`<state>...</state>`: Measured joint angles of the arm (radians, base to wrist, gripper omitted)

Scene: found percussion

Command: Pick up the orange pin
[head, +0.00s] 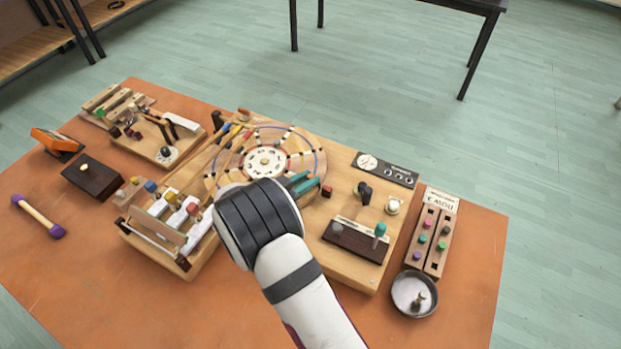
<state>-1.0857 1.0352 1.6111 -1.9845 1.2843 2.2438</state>
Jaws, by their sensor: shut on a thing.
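My gripper (305,184), with teal fingers, is at the right side of the round wheel (265,161) on the wooden board. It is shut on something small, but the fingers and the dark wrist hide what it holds. I cannot make out a clear orange pin; it may be hidden between the fingers. Small dark, red and pale pins stand around the wheel. A dark red block (326,191) is just right of the fingertips.
Right of my gripper are a dark block with a teal knob (380,230), a peg rack (432,240) and a round metal dish (414,294). Colored-knob bars (170,215) stand left. A purple-ended stick (38,216) lies far left. The orange table is bare at front left.

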